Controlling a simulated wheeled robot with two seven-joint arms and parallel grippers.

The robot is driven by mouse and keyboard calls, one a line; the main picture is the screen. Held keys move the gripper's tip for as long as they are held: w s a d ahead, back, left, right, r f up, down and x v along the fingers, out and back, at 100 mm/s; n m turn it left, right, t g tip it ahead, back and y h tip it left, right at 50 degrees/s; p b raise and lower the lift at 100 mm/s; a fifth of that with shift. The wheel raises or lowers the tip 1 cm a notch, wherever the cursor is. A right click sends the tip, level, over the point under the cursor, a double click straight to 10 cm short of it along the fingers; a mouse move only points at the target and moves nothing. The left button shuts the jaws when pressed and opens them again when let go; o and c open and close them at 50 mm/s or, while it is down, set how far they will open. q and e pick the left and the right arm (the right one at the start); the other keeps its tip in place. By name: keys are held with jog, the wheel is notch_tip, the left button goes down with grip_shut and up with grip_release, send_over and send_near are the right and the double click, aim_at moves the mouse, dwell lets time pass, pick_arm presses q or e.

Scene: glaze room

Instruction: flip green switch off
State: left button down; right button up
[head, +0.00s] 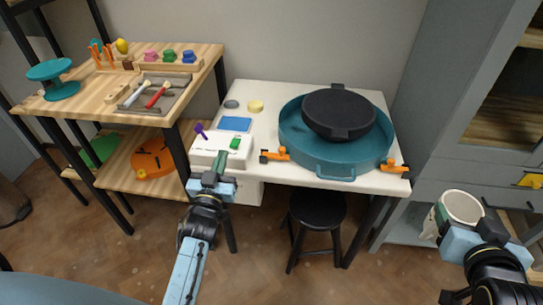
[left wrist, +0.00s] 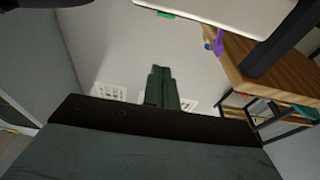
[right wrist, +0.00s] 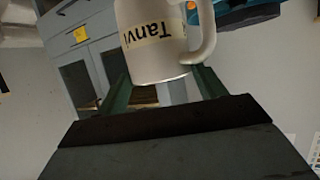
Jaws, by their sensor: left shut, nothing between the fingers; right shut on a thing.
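The green switch (head: 235,143) is on the right part of the white control box (head: 210,157), at the left end of the white table. A purple switch (head: 201,130) stands tilted on the box's left part. My left gripper (head: 219,161) is shut and empty at the box's front edge, just short of the green switch; I cannot tell whether it touches the box. In the left wrist view the shut fingers (left wrist: 160,84) are below the green switch (left wrist: 165,14), with a gap; the purple switch (left wrist: 218,42) is right. My right gripper (right wrist: 165,88) is shut on a white mug (right wrist: 160,45) labelled "Tanvi".
A teal round basin (head: 335,158) with a dark lidded piece (head: 338,110) and orange clamps fills the table's right side. A blue sponge-like block (head: 236,124) lies behind the box. A wooden shelf (head: 205,60) with tools is left. A black stool (head: 318,207) stands below.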

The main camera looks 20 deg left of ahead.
aim_at(230, 155)
pick_arm(q)
jog(key=b+x, duration=0.1)
jog(key=x, duration=0.6)
jog(key=shift+w+a, duration=0.15)
jog(key=shift+w, duration=0.2)
pick_arm(e)
jog(key=shift+f, duration=0.7)
pick_arm(q)
notch_tip(230, 155, down, 2)
jog(key=shift+f+b, duration=0.25)
jog(key=shift+b, duration=0.5)
pick_arm(e)
jog(key=shift+w+f, duration=0.1)
jog(key=shift+f, duration=0.55)
pick_arm(q)
jog(key=shift+s+f+b, duration=0.15)
jog(key=shift+f+b, duration=0.15)
jog(key=shift+f, duration=0.4)
pick_arm(e)
jog(key=shift+f, duration=0.25)
